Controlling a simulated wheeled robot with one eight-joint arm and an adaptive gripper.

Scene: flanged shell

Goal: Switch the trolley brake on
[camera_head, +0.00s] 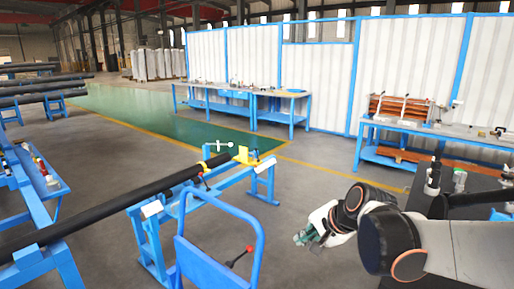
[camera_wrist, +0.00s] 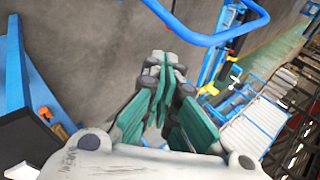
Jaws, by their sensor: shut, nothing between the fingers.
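The blue trolley (camera_head: 207,268) stands at the front centre of the head view, with a bent tube handle (camera_head: 262,219). A lever with a black rod and a red knob (camera_head: 249,249) sticks up to the right inside the handle's frame; I take it for the brake lever. My gripper (camera_head: 301,238) is to the right of the handle, apart from it and from the lever. Its green-padded fingers (camera_wrist: 163,80) are shut and empty in the wrist view. The tube handle (camera_wrist: 205,38) crosses the top of that view; I cannot make out the lever there.
A long black pipe (camera_head: 100,208) lies on blue stands left of and behind the trolley. A dark worktop (camera_head: 480,207) with small items is at the right. Blue workbenches (camera_head: 245,97) stand along the back wall. Grey floor (camera_head: 325,187) is open behind my gripper.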

